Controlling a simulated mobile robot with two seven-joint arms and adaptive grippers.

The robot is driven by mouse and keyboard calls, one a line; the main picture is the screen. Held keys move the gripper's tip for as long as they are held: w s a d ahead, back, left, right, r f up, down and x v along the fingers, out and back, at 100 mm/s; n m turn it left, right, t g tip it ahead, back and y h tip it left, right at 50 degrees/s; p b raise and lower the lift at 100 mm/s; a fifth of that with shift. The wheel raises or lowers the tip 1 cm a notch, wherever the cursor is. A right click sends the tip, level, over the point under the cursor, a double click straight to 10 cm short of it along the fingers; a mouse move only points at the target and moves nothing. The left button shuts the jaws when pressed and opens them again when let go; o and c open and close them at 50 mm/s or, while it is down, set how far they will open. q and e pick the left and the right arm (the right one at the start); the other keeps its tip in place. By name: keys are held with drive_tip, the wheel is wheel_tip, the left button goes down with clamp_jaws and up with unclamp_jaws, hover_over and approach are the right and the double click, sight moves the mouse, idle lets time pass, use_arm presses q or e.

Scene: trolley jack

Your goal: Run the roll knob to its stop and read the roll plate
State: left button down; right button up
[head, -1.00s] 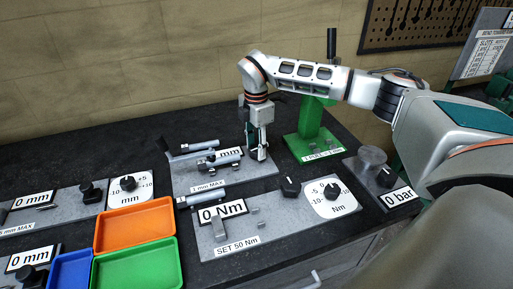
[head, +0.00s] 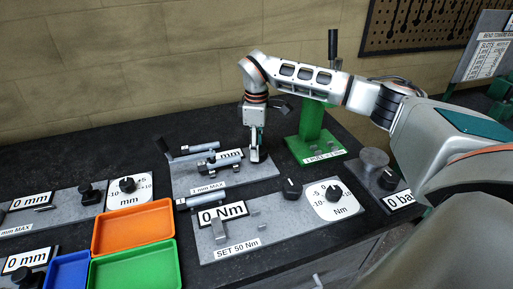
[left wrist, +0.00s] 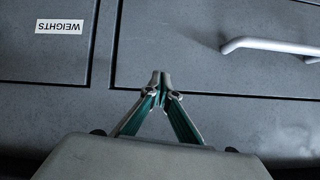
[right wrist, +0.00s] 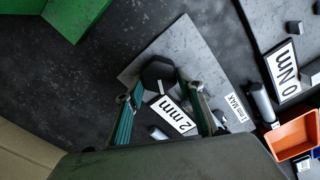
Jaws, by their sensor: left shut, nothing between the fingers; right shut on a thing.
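My right gripper (head: 254,157) points down at the right end of a grey plate (head: 182,187) labelled "1 mm MAX". In the right wrist view its fingers (right wrist: 174,90) are shut on a black faceted knob (right wrist: 157,72). A white reading plate (right wrist: 174,115) beside the knob shows "2 mm" there, with a finger close to its edge. In the head view the reading plate (head: 229,155) is partly covered and only "mm" is legible. My left gripper (left wrist: 160,80) is shut and empty, over a drawer front in the left wrist view.
A green stand (head: 311,130) with a dark upright handle is right of the gripper. In front lie a panel reading "0 Nm" (head: 222,213) and a gauge reading "0 bar" (head: 398,201). Orange (head: 97,244), green and blue trays are at front left.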

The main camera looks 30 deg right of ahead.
drive_tip(key=shift+m, duration=0.3)
drive_tip(key=o, duration=1.1)
wheel_tip(320, 180, up, 12)
idle(2.0)
